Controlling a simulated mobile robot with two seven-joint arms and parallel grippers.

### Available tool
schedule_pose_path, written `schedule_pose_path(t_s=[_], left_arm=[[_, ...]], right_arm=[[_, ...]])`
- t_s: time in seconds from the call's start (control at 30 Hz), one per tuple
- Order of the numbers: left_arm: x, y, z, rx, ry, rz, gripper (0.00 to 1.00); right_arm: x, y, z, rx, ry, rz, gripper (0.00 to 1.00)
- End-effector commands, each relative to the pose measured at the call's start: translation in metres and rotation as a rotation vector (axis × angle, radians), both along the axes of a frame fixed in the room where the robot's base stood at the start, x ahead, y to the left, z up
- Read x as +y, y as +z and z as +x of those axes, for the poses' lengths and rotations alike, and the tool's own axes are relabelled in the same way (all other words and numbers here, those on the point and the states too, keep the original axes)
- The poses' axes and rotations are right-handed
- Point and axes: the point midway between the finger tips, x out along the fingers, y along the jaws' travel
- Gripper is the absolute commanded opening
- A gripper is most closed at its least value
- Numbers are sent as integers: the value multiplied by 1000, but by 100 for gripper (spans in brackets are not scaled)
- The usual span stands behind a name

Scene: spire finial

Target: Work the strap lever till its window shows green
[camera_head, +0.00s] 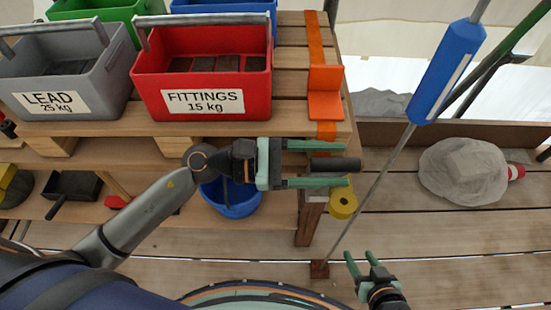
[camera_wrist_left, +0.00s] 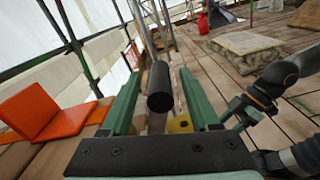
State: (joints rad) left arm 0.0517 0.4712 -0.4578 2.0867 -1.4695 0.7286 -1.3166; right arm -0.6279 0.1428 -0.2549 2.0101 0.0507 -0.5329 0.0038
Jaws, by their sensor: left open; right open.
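An orange strap (camera_head: 311,40) runs down over the pallet's right end, with a raised orange plate (camera_head: 325,93) on it. The plate also shows in the left wrist view (camera_wrist_left: 45,105). A black cylindrical handle (camera_head: 335,164) sticks out below the strap's lower end. My left gripper (camera_head: 348,163) is open, with its green fingers on either side of the handle. In the left wrist view the handle (camera_wrist_left: 159,87) lies between the fingers, with gaps visible. No coloured window can be made out. My right gripper (camera_head: 360,256) is open and empty at lower right.
Red (camera_head: 205,90), grey (camera_head: 65,80), green and blue bins stand on the pallet. A blue bucket (camera_head: 232,200) and a yellow roll (camera_head: 343,203) are below the left gripper. A pole with a blue sleeve (camera_head: 448,70) slants on the right. A covered bundle (camera_head: 462,170) lies on the planks.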

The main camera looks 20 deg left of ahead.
Motion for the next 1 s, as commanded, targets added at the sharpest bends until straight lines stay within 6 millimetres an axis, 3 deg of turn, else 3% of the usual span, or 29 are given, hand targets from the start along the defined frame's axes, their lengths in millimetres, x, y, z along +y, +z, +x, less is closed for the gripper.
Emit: schedule_pose_path(t_s=[0.3, 0.5, 0.7, 1.0], left_arm=[[67, -5, -19, 2, 0, 6, 62], [95, -3, -26, 2, 0, 3, 62], [106, -1, -29, -2, -2, 2, 62], [107, 0, -29, -1, -2, 1, 62]], right_arm=[[-3, -19, -3, 4, -3, -4, 54], [-4, -21, -3, -1, -4, -5, 54], [-5, -23, -3, -1, -3, -8, 54], [-6, -22, -3, -2, -3, -9, 54]])
